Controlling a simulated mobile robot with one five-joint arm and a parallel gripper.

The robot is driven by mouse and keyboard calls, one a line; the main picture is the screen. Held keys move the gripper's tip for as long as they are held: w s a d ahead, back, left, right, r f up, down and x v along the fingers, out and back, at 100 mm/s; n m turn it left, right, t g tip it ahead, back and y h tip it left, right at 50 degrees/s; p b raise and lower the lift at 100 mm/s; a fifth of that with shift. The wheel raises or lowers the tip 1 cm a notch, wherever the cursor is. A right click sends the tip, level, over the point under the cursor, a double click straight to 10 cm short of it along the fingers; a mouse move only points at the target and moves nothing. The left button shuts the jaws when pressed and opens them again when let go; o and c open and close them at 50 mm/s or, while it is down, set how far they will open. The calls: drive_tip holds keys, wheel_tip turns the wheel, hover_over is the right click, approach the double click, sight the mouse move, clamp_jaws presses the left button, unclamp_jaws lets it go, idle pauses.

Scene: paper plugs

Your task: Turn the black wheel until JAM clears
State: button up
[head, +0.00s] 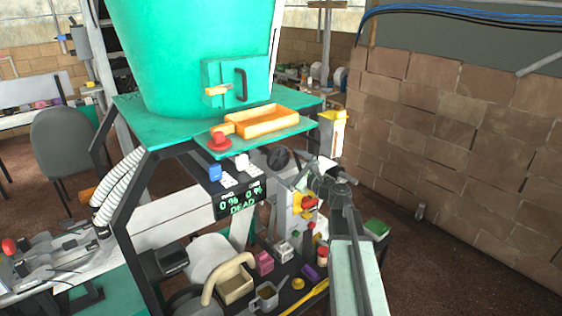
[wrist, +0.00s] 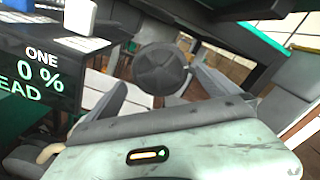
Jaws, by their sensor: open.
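The black wheel (head: 278,158) is a round dark knob under the green shelf, to the right of the display. In the wrist view the wheel (wrist: 161,70) shows face-on near the upper middle, with raised spokes. My gripper (head: 303,178) is just right of and below the wheel in the head view. In the wrist view my gripper (wrist: 160,88) is open, one finger on each side below the wheel, with nothing held. Contact with the wheel cannot be made out. The display (head: 240,201) shows 0 % and DEAD in green and white; no JAM text is readable.
A green hopper (head: 190,50) stands above on a frame with black legs. An orange tray (head: 262,122) and red button (head: 219,140) sit on the shelf. Below, a lower shelf holds a mug (head: 265,295), blocks and a yellow tool. A brick wall (head: 460,140) is at right.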

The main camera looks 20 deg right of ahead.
sight(280, 159)
drive_tip(key=shift+w, duration=0.1)
drive_tip(key=shift+x, duration=1.95)
drive_tip(key=shift+c, duration=0.3)
drive_tip(key=c, duration=1.1)
drive_tip(key=n, duration=0.6)
drive_tip(key=o, duration=1.2)
drive_tip(key=shift+c, duration=0.2)
